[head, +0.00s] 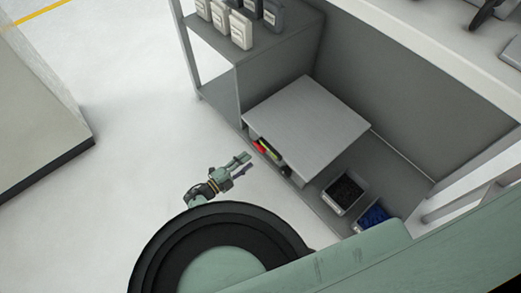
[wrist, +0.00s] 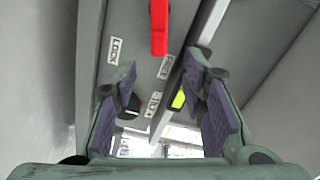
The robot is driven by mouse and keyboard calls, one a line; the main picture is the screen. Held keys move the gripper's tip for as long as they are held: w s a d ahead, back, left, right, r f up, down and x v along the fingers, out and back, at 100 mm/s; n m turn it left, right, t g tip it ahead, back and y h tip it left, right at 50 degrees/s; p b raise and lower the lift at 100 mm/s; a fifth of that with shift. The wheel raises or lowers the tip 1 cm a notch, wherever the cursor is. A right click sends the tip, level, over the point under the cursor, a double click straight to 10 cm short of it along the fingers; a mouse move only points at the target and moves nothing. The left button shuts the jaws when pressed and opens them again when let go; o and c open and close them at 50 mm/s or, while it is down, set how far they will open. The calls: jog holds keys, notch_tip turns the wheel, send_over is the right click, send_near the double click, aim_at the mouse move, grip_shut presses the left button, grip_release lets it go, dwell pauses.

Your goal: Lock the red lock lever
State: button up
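The red lock lever (wrist: 159,27) shows at the top of the wrist view, on a grey panel with small white labels. In the head view a small red part (head: 259,146), likely the same lever, is on the front edge of a grey cabinet (head: 308,112). My gripper (head: 244,163) is in front of that edge, apart from it. In the wrist view my gripper (wrist: 163,88) is open and empty, its purple-padded fingers spread to either side. The lever is beyond the fingertips and slightly above the middle between them. Its upper end is cut off by the frame.
A yellow-green part (wrist: 178,100) sits on the panel near the right finger. Bins with black (head: 345,191) and blue (head: 374,217) contents stand right of the cabinet. Pale bottles (head: 241,30) stand on a shelf behind. Open floor (head: 140,140) lies to the left.

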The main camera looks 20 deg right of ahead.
aim_at(261, 152)
jog(key=b+x, duration=0.1)
jog(key=x, duration=0.8)
jog(key=shift+c, duration=0.3)
jog(key=shift+f, duration=0.1)
grip_shut()
